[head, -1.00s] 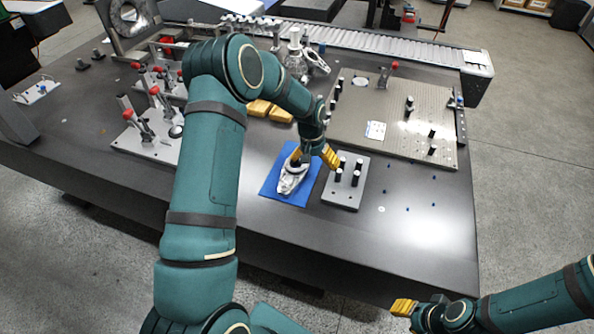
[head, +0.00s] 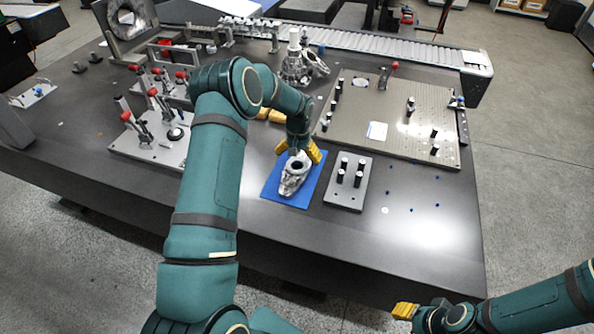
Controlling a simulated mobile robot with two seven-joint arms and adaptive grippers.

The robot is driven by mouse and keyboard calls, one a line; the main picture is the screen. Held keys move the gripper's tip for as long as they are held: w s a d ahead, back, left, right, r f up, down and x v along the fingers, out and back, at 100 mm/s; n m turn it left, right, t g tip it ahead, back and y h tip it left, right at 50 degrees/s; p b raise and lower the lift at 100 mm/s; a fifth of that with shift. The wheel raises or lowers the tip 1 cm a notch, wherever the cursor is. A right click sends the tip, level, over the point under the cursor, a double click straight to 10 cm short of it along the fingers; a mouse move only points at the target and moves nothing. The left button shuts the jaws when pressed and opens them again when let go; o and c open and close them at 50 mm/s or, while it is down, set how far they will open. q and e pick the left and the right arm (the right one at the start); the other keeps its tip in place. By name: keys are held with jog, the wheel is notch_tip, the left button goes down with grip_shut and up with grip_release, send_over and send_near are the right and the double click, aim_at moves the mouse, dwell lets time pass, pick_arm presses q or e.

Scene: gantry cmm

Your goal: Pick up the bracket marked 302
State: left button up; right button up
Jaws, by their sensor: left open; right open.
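A silver metal bracket (head: 293,178) lies on a blue mat (head: 313,186) near the table's front edge. No marking on it can be read at this size. My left gripper (head: 299,154) has yellow fingers spread apart, just above and behind the bracket's far end. I cannot tell whether the fingers touch the bracket. My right gripper (head: 404,311) is at the lower right, beyond the table's front edge, empty and open.
A small plate with several black posts (head: 347,183) stands right of the mat. A large perforated plate (head: 394,117) lies behind it. A plate with red-tipped clamps (head: 155,137) is at left. Silver castings (head: 297,66) stand at the back.

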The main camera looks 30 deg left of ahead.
aim_at(297, 166)
pick_arm(q)
jog(key=f, duration=0.2)
jog(key=f+b, duration=0.1)
jog(key=f, duration=0.2)
jog(key=shift+s+a, duration=0.1)
jog(key=shift+a, duration=0.1)
jog(key=c, duration=1.2)
jog(key=shift+r, duration=0.1)
